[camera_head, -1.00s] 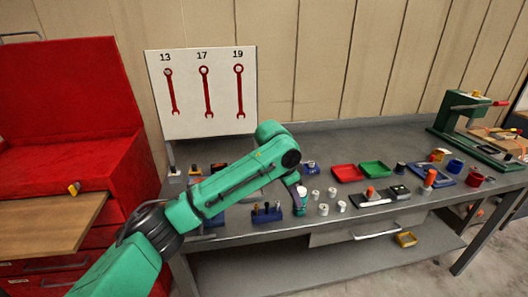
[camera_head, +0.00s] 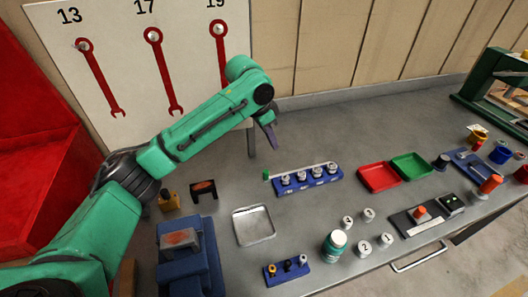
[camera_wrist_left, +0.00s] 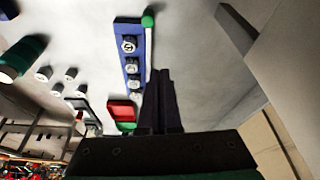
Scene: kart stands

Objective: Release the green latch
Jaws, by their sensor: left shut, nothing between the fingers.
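The green latch (camera_head: 266,175) is a small green knob at the left end of a white bar (camera_head: 300,171). The bar lies along the back of a blue rack (camera_head: 308,183) holding several numbered silver-white pieces. In the left wrist view the green knob (camera_wrist_left: 148,20) is at the top and the blue rack (camera_wrist_left: 121,38) runs down beside the bar. My left gripper (camera_head: 271,137) is shut and empty, apart from the knob, appearing above and behind the rack in the head view. Its dark fingers (camera_wrist_left: 160,88) cover part of the bar's far end in the wrist view. My right gripper is out of view.
A metal tray (camera_head: 253,225), a green bottle (camera_head: 335,244) and several white numbered cylinders (camera_head: 364,248) stand in front of the rack. Red (camera_head: 379,177) and green (camera_head: 411,166) trays lie to its right. The wrench board (camera_head: 150,62) stands behind at the left.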

